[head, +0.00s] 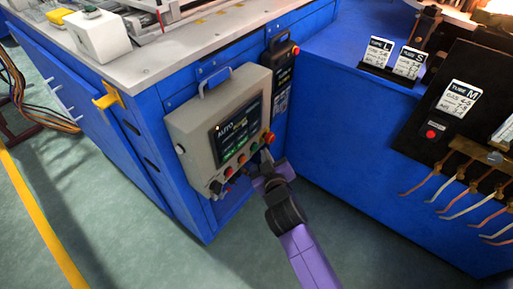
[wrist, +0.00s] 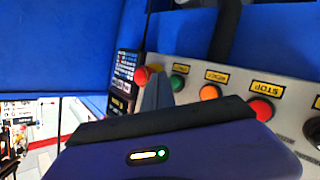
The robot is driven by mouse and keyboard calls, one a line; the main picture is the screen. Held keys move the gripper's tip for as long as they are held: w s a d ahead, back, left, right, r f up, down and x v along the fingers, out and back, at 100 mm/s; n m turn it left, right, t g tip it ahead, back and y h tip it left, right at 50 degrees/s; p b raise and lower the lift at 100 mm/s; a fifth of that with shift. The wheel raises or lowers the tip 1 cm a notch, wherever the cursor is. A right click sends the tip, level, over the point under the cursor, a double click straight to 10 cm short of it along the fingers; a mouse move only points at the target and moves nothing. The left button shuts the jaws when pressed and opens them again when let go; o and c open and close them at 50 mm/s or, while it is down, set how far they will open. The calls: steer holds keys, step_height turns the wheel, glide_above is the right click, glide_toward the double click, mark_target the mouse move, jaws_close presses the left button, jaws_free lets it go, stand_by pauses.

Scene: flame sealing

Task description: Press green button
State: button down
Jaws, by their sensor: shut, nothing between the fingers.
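The green button (wrist: 178,83) sits in the button row on the lower face of a grey control box (head: 180,124). In the head view the green button (head: 254,147) is small and close to my fingertips. My gripper (head: 265,157) is shut and empty, reaching up to the right end of the row. In the wrist view the fingertips of my gripper (wrist: 157,84) are just left of the green button, partly overlapping its edge. I cannot tell whether they touch it.
An orange button (wrist: 209,92) and a red button (wrist: 261,109) are in the same row. A red mushroom button (head: 270,138) is at its right end. A dark pendant (head: 282,62) hangs beside the box. Blue cabinets stand behind and to the right.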

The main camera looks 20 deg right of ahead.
steer(key=shift+w+a, duration=0.1)
steer(key=shift+w+a+b, duration=0.2)
steer(key=shift+w+b, duration=0.05)
steer(key=shift+b, duration=0.05)
